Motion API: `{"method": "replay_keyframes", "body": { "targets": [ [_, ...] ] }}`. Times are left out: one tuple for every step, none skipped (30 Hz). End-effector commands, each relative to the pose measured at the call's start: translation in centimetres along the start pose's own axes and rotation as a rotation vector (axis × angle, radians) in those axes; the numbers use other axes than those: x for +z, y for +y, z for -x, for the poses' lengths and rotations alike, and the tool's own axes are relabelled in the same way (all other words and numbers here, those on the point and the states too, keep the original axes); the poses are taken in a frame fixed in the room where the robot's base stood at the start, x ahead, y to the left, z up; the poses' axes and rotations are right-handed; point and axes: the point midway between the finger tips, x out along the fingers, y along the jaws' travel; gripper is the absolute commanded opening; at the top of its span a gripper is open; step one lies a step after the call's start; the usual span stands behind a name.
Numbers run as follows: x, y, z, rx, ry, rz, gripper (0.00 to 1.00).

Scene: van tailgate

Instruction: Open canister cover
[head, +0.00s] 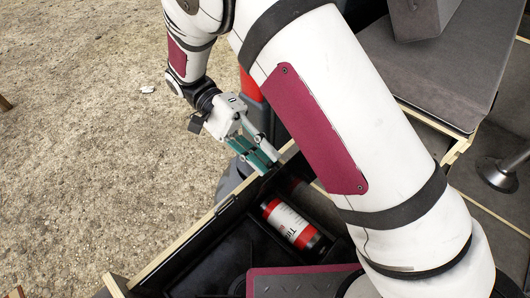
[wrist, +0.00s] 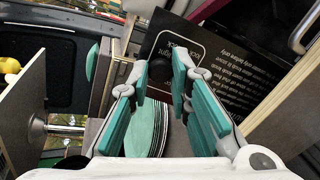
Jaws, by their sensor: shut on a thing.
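A red canister with a white label (head: 290,222) lies in a black open compartment in the head view. My gripper (head: 268,158) is at the far edge of that compartment, beyond the canister and apart from it. In the wrist view, a dark panel with white printed text (wrist: 205,48), which looks like the canister cover, lies between and behind the teal fingers of my gripper (wrist: 160,72). The fingers are closed with a gap between them, on what appears to be this cover. The exact contact is hidden, and my arm hides part of the compartment's right side.
A wooden-edged wall (head: 185,240) borders the compartment on the left. A red object (head: 250,84) stands behind my gripper. A grey box (head: 420,15) and a metal post (head: 498,175) are at the right. Open gravel ground (head: 90,160) lies at the left.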

Motion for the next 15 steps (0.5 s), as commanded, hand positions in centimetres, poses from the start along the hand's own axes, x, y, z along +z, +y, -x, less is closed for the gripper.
{"method": "replay_keyframes", "body": {
  "targets": [
    [-0.09, -0.25, 0.02, -0.006, 0.004, 0.0, 0.0],
    [-0.09, -0.24, 0.02, -0.006, 0.004, 0.0, 0.0],
    [-0.09, -0.24, 0.02, -0.006, 0.004, 0.0, 0.0],
    [-0.09, -0.24, 0.02, -0.006, 0.004, 0.0, 0.0],
    [-0.09, -0.23, 0.02, -0.006, 0.004, 0.0, 0.0],
    [-0.08, -0.23, 0.02, -0.006, 0.004, 0.0, 0.21],
    [-0.08, -0.23, 0.02, -0.006, 0.004, 0.0, 0.28],
    [-0.08, -0.22, 0.01, -0.006, 0.004, 0.0, 0.34],
    [-0.08, -0.2, 0.01, -0.005, 0.004, 0.0, 0.39],
    [-0.07, -0.18, 0.01, -0.005, 0.003, 0.0, 0.39],
    [-0.06, -0.16, 0.01, -0.004, 0.003, 0.0, 0.39],
    [-0.06, -0.14, 0.01, -0.004, 0.003, 0.0, 0.39],
    [-0.05, -0.12, 0.01, -0.004, 0.003, 0.0, 0.39],
    [-0.05, -0.11, 0.0, -0.004, 0.003, 0.0, 0.39],
    [-0.04, -0.09, 0.0, -0.003, 0.002, 0.0, 0.39]
  ]
}}
